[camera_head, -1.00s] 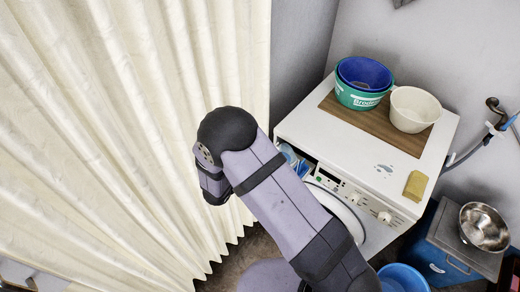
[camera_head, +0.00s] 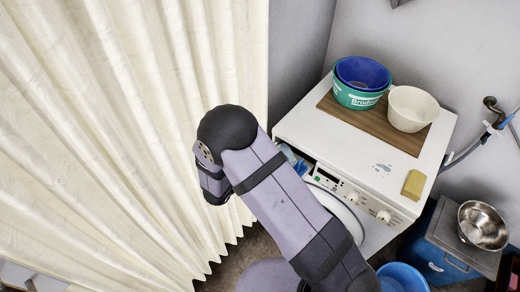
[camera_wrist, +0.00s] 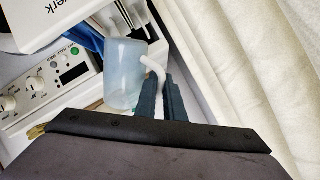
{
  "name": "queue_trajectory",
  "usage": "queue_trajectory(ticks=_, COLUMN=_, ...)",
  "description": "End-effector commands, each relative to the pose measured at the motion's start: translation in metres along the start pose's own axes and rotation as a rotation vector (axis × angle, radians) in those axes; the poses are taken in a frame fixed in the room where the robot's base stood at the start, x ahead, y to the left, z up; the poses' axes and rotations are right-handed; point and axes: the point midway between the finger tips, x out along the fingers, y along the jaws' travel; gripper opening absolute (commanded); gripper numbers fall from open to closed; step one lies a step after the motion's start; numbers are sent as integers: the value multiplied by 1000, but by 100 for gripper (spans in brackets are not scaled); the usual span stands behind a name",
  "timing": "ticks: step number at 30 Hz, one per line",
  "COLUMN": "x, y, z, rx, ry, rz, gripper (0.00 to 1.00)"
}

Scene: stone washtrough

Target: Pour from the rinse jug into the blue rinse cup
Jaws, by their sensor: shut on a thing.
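In the wrist view, a translucent pale-blue jug (camera_wrist: 124,76) with a white curved handle (camera_wrist: 154,68) is in front of my gripper (camera_wrist: 161,84). My gripper's two dark fingers are shut on the handle. I cannot tell what the jug holds or whether it is quite level. I cannot pick out a blue rinse cup for certain in either view. Something blue (camera_wrist: 88,37) shows beside the jug in the wrist view, partly hidden by it.
A white washing machine (camera_head: 315,129) bears a wooden board (camera_head: 405,140) with a green basin (camera_head: 357,98), a blue bowl (camera_head: 362,72) in it and a cream bowl (camera_head: 411,108). A yellow sponge (camera_head: 413,184) lies near its edge. A pale curtain (camera_head: 110,120) hangs at left.

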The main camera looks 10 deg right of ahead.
Motion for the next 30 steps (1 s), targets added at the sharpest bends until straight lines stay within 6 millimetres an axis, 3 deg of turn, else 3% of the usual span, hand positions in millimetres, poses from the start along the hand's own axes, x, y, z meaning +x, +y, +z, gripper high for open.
queue_trajectory(ticks=30, x=1, y=2, z=-7, rx=84, ry=-55, rz=-2, gripper=0)
